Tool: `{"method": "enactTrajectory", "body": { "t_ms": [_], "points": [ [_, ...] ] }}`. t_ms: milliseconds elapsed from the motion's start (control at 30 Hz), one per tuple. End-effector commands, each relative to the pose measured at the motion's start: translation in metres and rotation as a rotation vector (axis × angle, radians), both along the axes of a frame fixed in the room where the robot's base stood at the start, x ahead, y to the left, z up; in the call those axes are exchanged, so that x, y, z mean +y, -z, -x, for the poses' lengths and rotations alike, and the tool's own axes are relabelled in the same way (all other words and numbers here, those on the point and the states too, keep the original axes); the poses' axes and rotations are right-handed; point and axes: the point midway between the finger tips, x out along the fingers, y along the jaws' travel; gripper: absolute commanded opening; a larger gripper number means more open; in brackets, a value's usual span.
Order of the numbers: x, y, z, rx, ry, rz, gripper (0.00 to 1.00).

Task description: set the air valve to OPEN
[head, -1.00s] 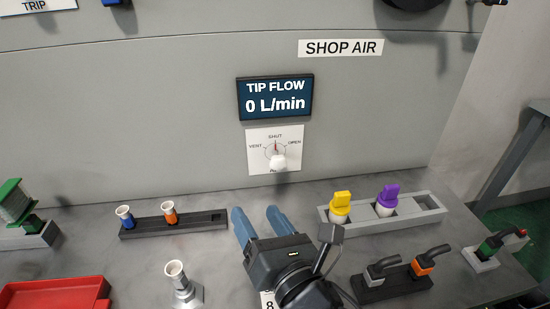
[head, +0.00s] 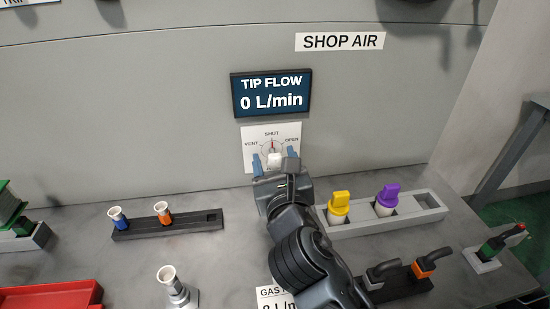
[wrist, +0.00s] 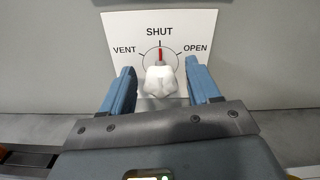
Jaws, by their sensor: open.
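The air valve is a white lobed knob (head: 275,159) on a white dial plate (head: 252,138) on the grey wall. In the wrist view the knob (wrist: 160,80) has a red pointer at SHUT, with VENT to the left and OPEN to the right on the plate (wrist: 190,25). My gripper (head: 274,160) is in front of the plate with its blue fingers open. In the wrist view my gripper (wrist: 160,85) has one finger on each side of the knob, with gaps visible, so it does not grip it. The display (head: 271,94) above reads TIP FLOW 0 L/min.
A SHOP AIR sign (head: 339,41) is on the wall. A dark rack (head: 190,226) with blue and orange fittings stands left on the bench. A grey rack (head: 428,206) with yellow and purple plugs stands right. A red tray (head: 60,297) is front left.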

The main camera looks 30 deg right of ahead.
Motion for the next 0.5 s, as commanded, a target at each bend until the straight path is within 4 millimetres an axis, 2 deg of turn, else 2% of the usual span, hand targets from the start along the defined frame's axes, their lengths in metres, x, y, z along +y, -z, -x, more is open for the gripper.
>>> {"method": "enactTrajectory", "body": {
  "t_ms": [333, 500],
  "points": [
    [-0.0017, 0.0004, -0.0041, 0.001, 0.0, 0.0, 0.6],
    [-0.0017, 0.0004, -0.004, 0.001, 0.0, 0.0, 0.44]
  ]
}}
